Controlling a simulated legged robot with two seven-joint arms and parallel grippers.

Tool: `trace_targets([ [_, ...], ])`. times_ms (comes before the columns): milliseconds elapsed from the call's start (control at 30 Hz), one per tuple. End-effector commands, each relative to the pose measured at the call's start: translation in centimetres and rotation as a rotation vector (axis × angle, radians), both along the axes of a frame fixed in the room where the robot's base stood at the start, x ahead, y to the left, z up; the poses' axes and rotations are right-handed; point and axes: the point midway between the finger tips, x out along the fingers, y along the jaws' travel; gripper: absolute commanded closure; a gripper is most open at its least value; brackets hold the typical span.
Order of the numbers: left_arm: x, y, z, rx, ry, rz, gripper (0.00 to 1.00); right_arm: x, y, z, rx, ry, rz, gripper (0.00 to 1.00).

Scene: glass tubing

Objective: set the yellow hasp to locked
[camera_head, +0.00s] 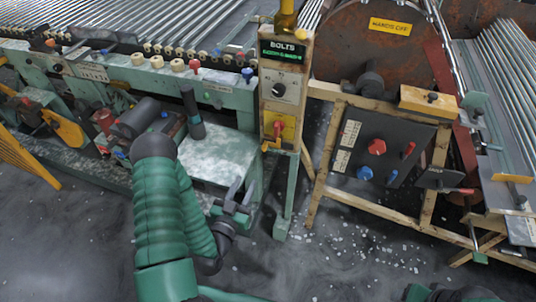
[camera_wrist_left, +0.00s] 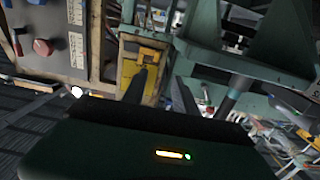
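The yellow hasp (camera_head: 271,144) sits on a yellow plate (camera_head: 287,131) low on the wooden control post, below a switch panel. A small red part shows on the plate. The yellow fitting (camera_wrist_left: 146,54) also shows in the left wrist view, past my left fingers and partly covered by one. My left gripper (camera_head: 241,190) is below and left of the hasp, apart from it. Its two fingers (camera_wrist_left: 163,80) stand apart with nothing held between them. At the bottom right of the head view a dark green part of my right arm shows; its fingers cannot be made out.
The post carries a "BOLTS" sign (camera_head: 283,51) and a grey panel with a black knob (camera_head: 279,90). A pale green machine bench (camera_head: 216,157) stands left of it. A wooden frame with a dark panel (camera_head: 375,150) stands right. Debris lies on the floor.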

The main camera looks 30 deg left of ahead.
Motion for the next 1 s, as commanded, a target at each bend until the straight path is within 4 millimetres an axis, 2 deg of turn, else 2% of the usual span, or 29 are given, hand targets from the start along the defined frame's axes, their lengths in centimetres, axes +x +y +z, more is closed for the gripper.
trace_targets([
  [33,0.6,-0.3,-0.2,0.010,-0.002,-0.009,0.65,0.0,0.0,-0.9,0.000,0.000,0.000,0.29],
  [133,1.9,-0.5,0.4,0.015,-0.018,-0.008,0.65,0.0,0.0,-1.7,0.000,0.000,0.000,0.29],
  [200,2.8,-0.1,-0.2,0.015,-0.024,0.004,0.65,0.0,0.0,-3.8,0.000,0.000,0.000,0.29],
  [333,4.6,0.3,-0.1,0.016,-0.023,0.004,0.65,0.0,0.0,-6.5,0.000,0.001,-0.001,0.29],
  [400,6.6,0.9,0.7,0.012,-0.023,0.003,0.65,-0.1,0.0,-5.7,0.000,0.002,-0.001,0.29],
  [600,11.6,2.3,0.6,0.007,-0.019,0.004,0.65,0.0,0.0,-6.0,0.000,0.000,-0.001,0.29],
  [700,13.5,2.7,0.6,0.007,-0.017,0.003,0.65,0.0,0.0,-6.2,0.000,0.000,0.000,0.29],
  [833,15.0,2.9,0.7,0.008,-0.017,0.003,0.65,0.0,0.0,-6.3,0.000,0.000,0.000,0.29],
  [1000,15.4,2.9,0.8,0.009,-0.014,0.003,0.65,0.0,0.0,-6.3,0.000,0.000,-0.001,0.29],
])
